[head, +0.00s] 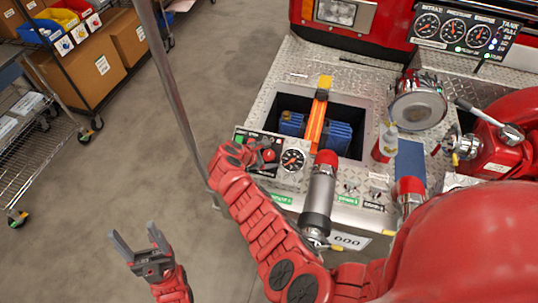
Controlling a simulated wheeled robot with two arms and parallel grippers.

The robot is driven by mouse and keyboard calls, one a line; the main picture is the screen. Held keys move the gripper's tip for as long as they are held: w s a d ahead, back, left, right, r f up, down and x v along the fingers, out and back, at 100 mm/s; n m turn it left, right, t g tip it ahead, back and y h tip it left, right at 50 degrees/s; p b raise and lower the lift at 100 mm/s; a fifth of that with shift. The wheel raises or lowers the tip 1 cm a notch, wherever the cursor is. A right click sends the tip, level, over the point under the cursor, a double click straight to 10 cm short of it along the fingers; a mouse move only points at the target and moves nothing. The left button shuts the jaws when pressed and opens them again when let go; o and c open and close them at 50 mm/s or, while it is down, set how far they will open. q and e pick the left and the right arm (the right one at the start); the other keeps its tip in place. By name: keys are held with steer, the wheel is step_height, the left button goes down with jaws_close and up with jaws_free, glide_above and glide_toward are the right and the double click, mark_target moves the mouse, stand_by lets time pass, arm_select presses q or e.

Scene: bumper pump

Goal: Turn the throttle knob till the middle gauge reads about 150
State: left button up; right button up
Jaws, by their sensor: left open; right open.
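The gauge panel (466,33) at the top right holds three dials in a row, labelled intake, pressure and engine. The middle gauge (453,29) is dark-faced, and its reading is too small to tell. My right gripper (266,153) is at the small dark panel (243,133) on the bumper, beside a single round gauge (293,159). Whether the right fingers touch anything is unclear. My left gripper (135,245) is open and empty above the floor at the lower left.
The diamond-plate bumper (290,75) has an open well with blue items and an orange strap (317,118). Shelves and boxes (85,70) stand left; the floor between is clear.

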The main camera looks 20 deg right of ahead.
steer(key=shift+s+a+r, duration=0.1)
steer(key=p+v, duration=0.2)
steer(key=v, duration=1.5)
steer(key=shift+p, duration=0.3)
